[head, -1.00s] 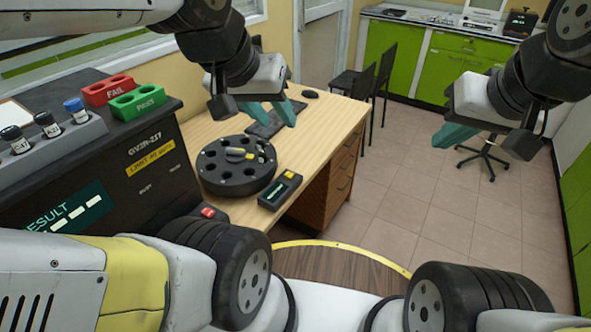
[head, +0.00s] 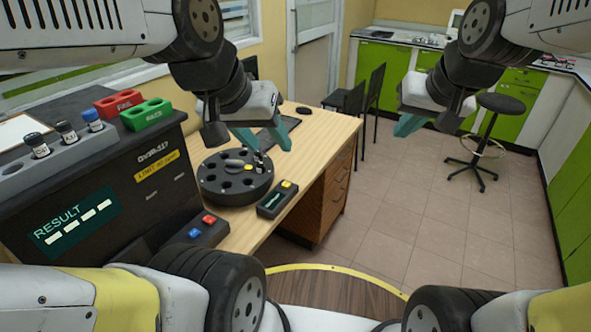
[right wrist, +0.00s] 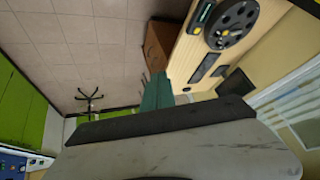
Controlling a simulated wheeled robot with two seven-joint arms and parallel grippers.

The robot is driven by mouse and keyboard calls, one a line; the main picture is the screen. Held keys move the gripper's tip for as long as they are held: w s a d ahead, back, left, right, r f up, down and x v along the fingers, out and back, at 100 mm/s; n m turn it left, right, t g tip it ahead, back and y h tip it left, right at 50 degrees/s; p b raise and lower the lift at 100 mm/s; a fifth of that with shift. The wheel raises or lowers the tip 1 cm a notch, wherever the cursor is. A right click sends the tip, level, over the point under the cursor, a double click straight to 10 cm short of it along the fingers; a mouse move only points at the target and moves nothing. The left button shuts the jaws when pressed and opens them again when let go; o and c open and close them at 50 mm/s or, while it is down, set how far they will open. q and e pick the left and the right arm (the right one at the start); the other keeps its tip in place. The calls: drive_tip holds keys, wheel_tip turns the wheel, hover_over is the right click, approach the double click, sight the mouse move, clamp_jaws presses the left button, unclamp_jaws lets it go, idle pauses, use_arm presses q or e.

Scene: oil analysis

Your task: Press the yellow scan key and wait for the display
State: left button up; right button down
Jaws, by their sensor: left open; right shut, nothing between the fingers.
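The yellow scan key (head: 287,184) is on the top end of a small dark handheld device (head: 271,203) on the wooden desk, beside a round black carousel (head: 219,185). The device's small display strip is lit greenish; I cannot read it. My left gripper (head: 266,138) is open and empty above the far side of the carousel. My right gripper (head: 408,125) is shut and empty, held over the floor to the right of the desk.
A black analyser (head: 110,190) at left shows RESULT with dashes. It carries a red FAIL tray (head: 119,103), a green PASS tray (head: 147,115) and a rack of capped vials (head: 60,155). Red and blue buttons (head: 201,226) sit at its front. Floor at right is open around a stool (head: 500,104).

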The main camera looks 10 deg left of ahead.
drive_tip(key=w+a+f, duration=0.3)
drive_tip(key=w+a, duration=0.3)
drive_tip(key=w, duration=0.2)
drive_tip(key=y, duration=0.4)
hover_over(288, 186)
wheel_tip(288, 186, down, 22)
drive_tip(key=shift+w+a+f+m, duration=0.15)
drive_tip(key=shift+m, duration=0.15)
drive_tip(key=shift+f, duration=4.4)
drive_tip(key=shift+f, duration=0.15)
drive_tip(key=shift+f, duration=0.25)
